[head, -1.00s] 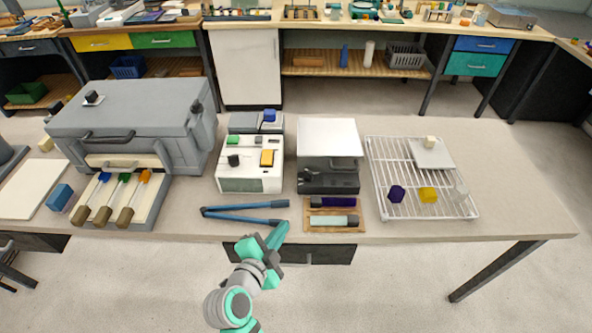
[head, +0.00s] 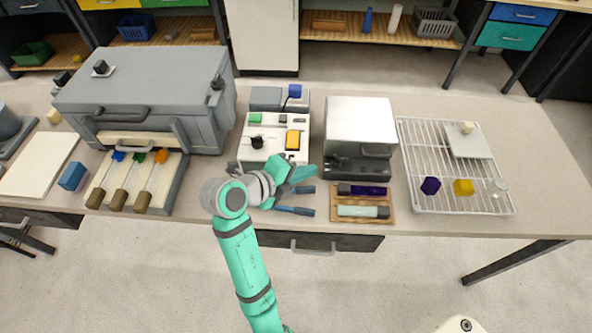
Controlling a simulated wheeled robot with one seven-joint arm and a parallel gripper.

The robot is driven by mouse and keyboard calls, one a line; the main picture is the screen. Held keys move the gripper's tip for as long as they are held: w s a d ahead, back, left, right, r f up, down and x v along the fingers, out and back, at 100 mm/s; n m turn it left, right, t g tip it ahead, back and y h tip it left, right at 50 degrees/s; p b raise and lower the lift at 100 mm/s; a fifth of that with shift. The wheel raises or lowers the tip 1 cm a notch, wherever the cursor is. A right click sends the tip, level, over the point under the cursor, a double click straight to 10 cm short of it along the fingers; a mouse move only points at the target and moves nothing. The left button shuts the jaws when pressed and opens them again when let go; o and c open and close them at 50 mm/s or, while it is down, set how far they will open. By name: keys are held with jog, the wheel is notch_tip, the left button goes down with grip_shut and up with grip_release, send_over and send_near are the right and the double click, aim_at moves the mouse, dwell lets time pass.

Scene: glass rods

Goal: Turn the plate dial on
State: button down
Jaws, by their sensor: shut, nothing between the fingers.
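A white control box (head: 286,151) stands in the middle of the bench, with a black round dial (head: 257,142), a green block-like part (head: 255,118) and an orange rocker (head: 293,140) on its top. I cannot read the dial's setting. My gripper (head: 302,174) is shut and empty in front of the box's near side, right of and nearer than the dial, apart from it. My wrist and hand hide part of the box's front and most of the blue-handled tool (head: 295,210).
A large grey furnace-like box (head: 145,95) stands left, with several coloured-tipped tools (head: 133,180) before it. Right are a grey-white case (head: 359,125), a wooden tray (head: 389,203) with two vials, and a wire rack (head: 415,150) holding small blocks.

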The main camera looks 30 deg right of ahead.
aim_at(334, 158)
jog(key=x, duration=0.4)
jog(key=r+x, duration=0.1)
jog(key=x, duration=0.1)
jog(key=shift+w+d, duration=0.2)
jog(key=shift+d, duration=0.4)
jog(key=shift+w+d, duration=0.25)
jog(key=shift+d, duration=0.35)
jog(key=shift+w+d, duration=0.1)
jog(key=shift+m+g, duration=0.3)
